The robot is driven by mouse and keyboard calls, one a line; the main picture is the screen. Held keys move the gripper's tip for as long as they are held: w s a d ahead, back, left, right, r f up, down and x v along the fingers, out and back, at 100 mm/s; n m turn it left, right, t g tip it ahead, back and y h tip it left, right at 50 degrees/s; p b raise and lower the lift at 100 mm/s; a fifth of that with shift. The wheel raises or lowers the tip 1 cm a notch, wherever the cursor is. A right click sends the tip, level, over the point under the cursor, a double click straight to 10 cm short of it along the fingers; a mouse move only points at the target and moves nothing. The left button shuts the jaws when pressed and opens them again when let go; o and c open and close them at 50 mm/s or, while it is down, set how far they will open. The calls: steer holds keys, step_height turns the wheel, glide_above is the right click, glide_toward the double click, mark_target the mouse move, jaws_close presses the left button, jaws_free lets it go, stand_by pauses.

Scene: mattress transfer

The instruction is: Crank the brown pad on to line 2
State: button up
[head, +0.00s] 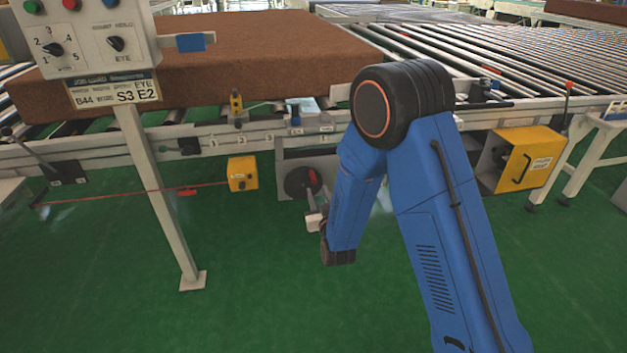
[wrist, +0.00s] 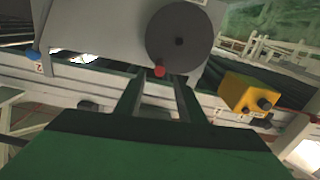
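The brown pad (head: 265,52) lies flat on the roller conveyor at the upper left of the head view. A dark round crank wheel (head: 298,184) with a red handle (head: 312,178) is on a grey plate below the conveyor. In the wrist view the wheel (wrist: 180,38) is at the top, its red handle (wrist: 160,71) at its lower edge. My gripper (wrist: 159,82) is open, its two fingers apart, one on either side of the handle in the picture. I cannot tell whether the handle is between the tips or just beyond them. The gripper is partly hidden in the head view.
A control panel (head: 85,38) with buttons and selector knobs stands on a post (head: 155,190) at left. Bare rollers (head: 440,45) extend right of the pad. A yellow box (head: 242,173) is left of the wheel, a larger one (head: 528,158) at right. The green floor is clear.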

mark_target(315, 182)
steer(key=x, duration=0.9)
jaws_close()
